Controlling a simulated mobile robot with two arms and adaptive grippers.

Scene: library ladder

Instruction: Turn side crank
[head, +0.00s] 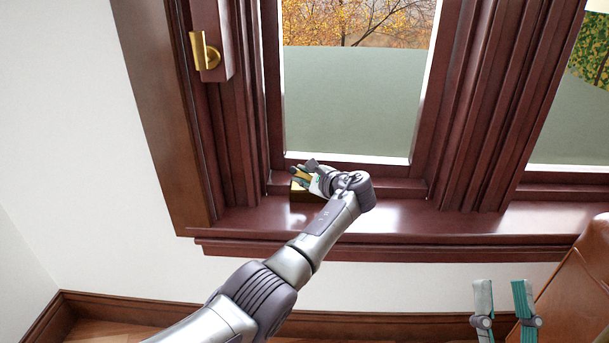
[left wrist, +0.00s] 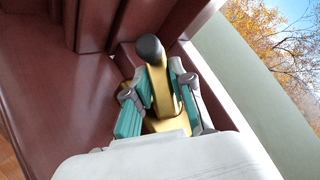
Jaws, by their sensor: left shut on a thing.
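A brass crank (head: 301,177) sits at the lower left corner of the window, just above the sill; my gripper hides much of it. In the left wrist view the golden crank arm (left wrist: 159,92) ends in a dark round knob (left wrist: 150,48). My left gripper (head: 306,174) is shut on the crank, with its teal-padded fingers (left wrist: 163,85) on either side of the golden arm. My right gripper (head: 503,300) shows at the bottom right of the head view, its two fingers apart and nothing between them.
A brass latch (head: 206,51) is fixed on the left side of the window frame. The dark red sill (head: 450,222) is bare to the right of my left arm. A brown leather piece of furniture (head: 578,290) stands at the lower right, near my right gripper.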

